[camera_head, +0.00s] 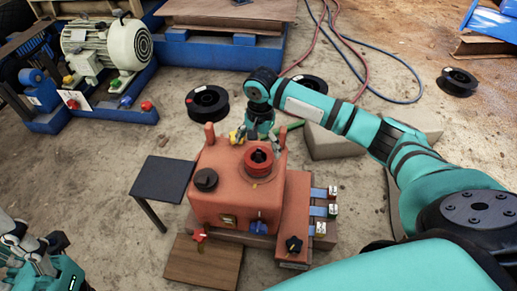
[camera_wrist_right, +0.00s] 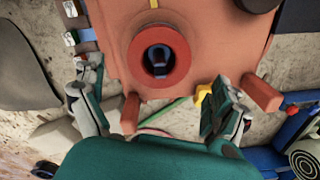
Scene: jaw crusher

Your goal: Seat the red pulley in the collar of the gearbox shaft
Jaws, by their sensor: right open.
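The red pulley (camera_head: 258,160) sits on top of the orange-red gearbox (camera_head: 225,205), near its back right. In the right wrist view the pulley (camera_wrist_right: 140,55) is a red ring with a dark shaft end (camera_wrist_right: 160,70) inside its bore. How deep it sits in the collar is hidden. My right gripper (camera_head: 260,137) is just behind the pulley, apart from it. In the right wrist view its open fingers (camera_wrist_right: 155,95) stand wide apart, with nothing between them. My left gripper (camera_head: 35,243) is at the lower left edge, away from the gearbox; its jaws are unclear.
Two upright posts flank the gearbox's back edge. A black knob (camera_head: 206,179) is on its top left. A dark small table (camera_head: 162,179) stands left, a brown board (camera_head: 203,262) in front. Black spools (camera_head: 207,103) and hoses lie behind. A motor (camera_head: 105,45) stands at the back left.

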